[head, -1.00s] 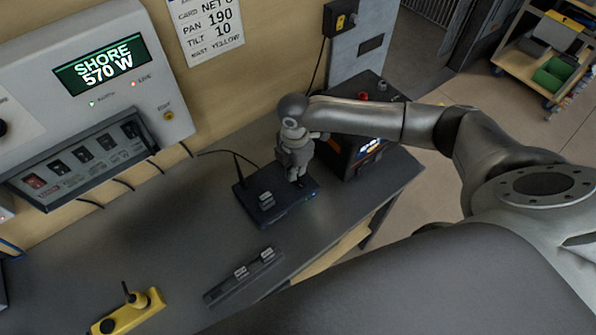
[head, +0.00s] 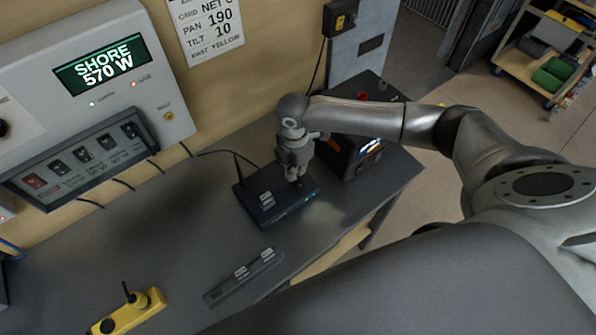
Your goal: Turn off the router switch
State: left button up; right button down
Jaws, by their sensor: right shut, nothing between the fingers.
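The router (head: 268,212) is a flat dark box with a short antenna, lying on the grey worktop. Small pale labels sit on its top, and a small light glows near its right front edge. My right gripper (head: 296,182) points down at the right part of the router's top, shut and empty. Its fingertips are at or just above the surface; I cannot tell if they touch. The switch itself is too small to make out and may be hidden by the fingers. My left gripper is not in view.
A dark power unit (head: 345,165) with a lit display stands close to the right of the router. A dark strip with labels (head: 243,277) and a yellow device (head: 128,313) lie on the worktop (head: 150,240). A wall panel (head: 120,60) reads SHORE 570 W.

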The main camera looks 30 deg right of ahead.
jog(key=shift+f+b, duration=0.55)
jog(key=shift+f, duration=0.65)
dwell(0.7)
notch_tip(320, 180, up, 7)
jog(key=p, duration=0.8)
jog(key=shift+r, duration=0.1)
dwell(0.4)
